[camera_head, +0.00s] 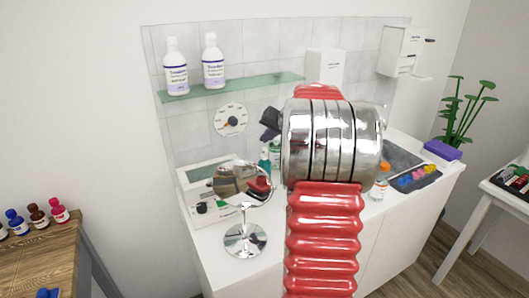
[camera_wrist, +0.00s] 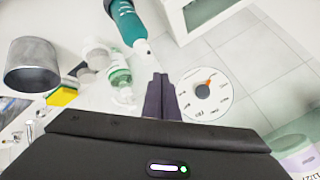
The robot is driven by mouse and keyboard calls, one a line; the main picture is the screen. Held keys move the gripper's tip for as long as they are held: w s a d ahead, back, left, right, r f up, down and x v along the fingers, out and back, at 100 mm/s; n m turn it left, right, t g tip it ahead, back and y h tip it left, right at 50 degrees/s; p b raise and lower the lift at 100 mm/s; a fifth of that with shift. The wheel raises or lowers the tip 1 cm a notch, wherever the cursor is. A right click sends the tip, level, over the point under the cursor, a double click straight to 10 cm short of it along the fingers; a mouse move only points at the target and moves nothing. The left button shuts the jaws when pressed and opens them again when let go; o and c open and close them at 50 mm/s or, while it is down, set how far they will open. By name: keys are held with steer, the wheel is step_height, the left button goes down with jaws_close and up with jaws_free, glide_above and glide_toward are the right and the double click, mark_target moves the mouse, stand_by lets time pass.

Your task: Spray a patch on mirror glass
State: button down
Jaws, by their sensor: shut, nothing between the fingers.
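A round tabletop mirror (camera_head: 238,184) stands upright on a chrome stem and round base on the white counter. Its glass reflects something red. A teal bottle (camera_head: 265,159) stands behind it, partly hidden by my arm. In the wrist view, a teal bottle with a white tip (camera_wrist: 127,22) lies above the fingers, and a clear bottle with a green label (camera_wrist: 119,78) is left of them. I cannot tell which is the sprayer. My gripper (camera_wrist: 161,95) is shut and empty, apart from both bottles. My arm largely hides it in the head view.
A glass shelf (camera_head: 235,87) holds two white bottles (camera_head: 175,70). A round dial (camera_head: 231,120) is on the tiled wall. A grey cylinder (camera_wrist: 31,66) stands left in the wrist view.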

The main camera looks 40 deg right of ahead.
steer(key=shift+r, duration=2.75)
steer(key=shift+r, duration=0.1)
stand_by(0.5)
step_height(320, 180, up, 2)
steer(key=shift+r, duration=0.25)
steer(key=shift+f, duration=4.4)
steer(key=shift+f, duration=0.55)
